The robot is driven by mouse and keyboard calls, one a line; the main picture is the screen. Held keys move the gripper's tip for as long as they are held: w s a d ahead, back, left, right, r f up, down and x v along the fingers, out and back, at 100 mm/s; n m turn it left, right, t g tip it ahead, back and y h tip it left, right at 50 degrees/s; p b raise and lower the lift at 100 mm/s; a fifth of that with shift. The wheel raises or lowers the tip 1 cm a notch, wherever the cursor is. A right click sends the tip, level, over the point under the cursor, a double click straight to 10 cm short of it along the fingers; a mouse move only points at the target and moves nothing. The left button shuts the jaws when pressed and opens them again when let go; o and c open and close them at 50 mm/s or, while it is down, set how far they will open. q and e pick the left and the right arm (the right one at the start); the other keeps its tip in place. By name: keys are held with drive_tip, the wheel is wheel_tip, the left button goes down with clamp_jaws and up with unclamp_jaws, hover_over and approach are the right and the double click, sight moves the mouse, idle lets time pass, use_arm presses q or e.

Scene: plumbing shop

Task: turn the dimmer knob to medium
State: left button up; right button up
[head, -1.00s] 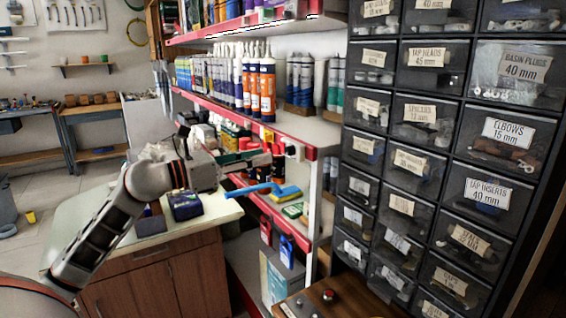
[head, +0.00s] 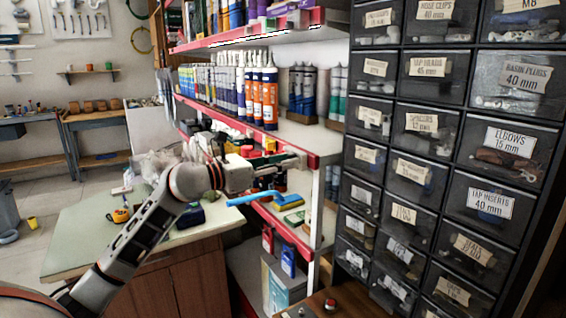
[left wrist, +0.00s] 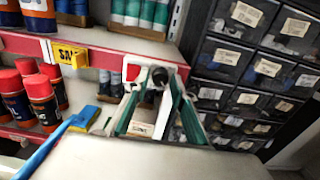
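A pale plate with a dark round knob (left wrist: 160,76), which looks like the dimmer knob, shows at the red shelf edge in the left wrist view. My left gripper (left wrist: 157,88) is open, with one finger on each side of the knob. I cannot tell whether the fingers touch it. In the head view my left gripper (head: 292,158) reaches right to the end of the middle shelf edge and hides the knob there. A small card with dark print (left wrist: 143,128) shows between the fingers. My right gripper is not in view.
A blue-handled brush (head: 254,198) lies just below the gripper. Orange cartridges (head: 269,98) stand on the shelf above. The drawer cabinet (head: 430,150) stands close on the right. A wooden box with a red button (head: 330,304) is at the bottom. The counter (head: 75,225) is at left.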

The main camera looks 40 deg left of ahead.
use_arm(q)
clamp_jaws()
drive_tip(key=n+p, duration=0.1)
drive_tip(key=p, duration=0.1)
drive_tip(key=r+n+p, duration=0.1)
drive_tip(key=n+p, duration=0.1)
drive_tip(key=p, duration=0.1)
drive_tip(key=shift+s, duration=0.1)
drive_tip(key=n+p, duration=0.3)
drive_tip(key=p, duration=0.1)
drive_tip(key=f+n+p, duration=0.1)
drive_tip(key=n+p, duration=0.2)
drive_tip(key=p, duration=0.1)
drive_tip(key=shift+p, duration=0.35)
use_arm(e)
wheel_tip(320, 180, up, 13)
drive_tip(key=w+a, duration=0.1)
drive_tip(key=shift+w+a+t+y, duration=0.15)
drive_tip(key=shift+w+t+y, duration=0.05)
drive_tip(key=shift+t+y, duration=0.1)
